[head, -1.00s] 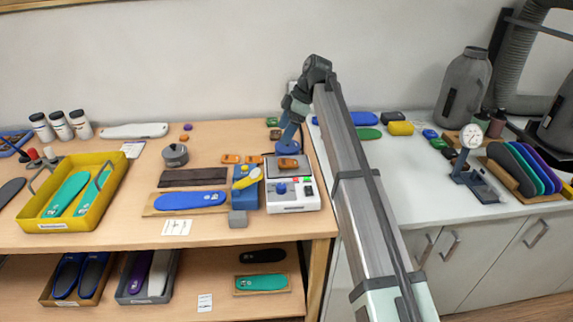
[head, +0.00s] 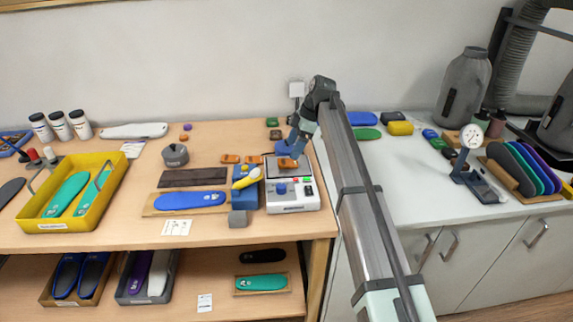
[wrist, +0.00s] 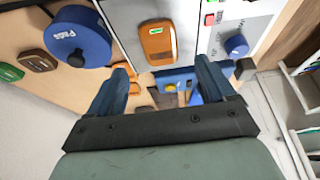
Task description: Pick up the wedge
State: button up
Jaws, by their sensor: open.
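An orange wedge-like piece (head: 287,163) lies on the pale top plate of a white device (head: 292,204). In the wrist view this orange piece (wrist: 157,42) shows a small light label and lies ahead of my fingers, about midway between them. My gripper (wrist: 165,80) is open, with its two blue fingers apart and nothing held. In the head view my gripper is low over the device, right by the piece; whether it touches cannot be told. Two similar orange pieces (head: 230,158) lie on the table to the left.
The device carries a blue knob (wrist: 237,45) and red and green buttons beside the piece. A blue block with a yellow item (head: 247,178) stands close on the left. A round blue object (wrist: 78,38) and green pieces lie nearby. A yellow tray (head: 112,185) is far left.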

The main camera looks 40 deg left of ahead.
aim_at(287, 162)
jog(key=shift+d+x, duration=0.2)
jog(key=shift+x, duration=2.4)
jog(key=shift+f, duration=0.1)
jog(key=c, duration=1.2)
jog(key=shift+w, duration=0.1)
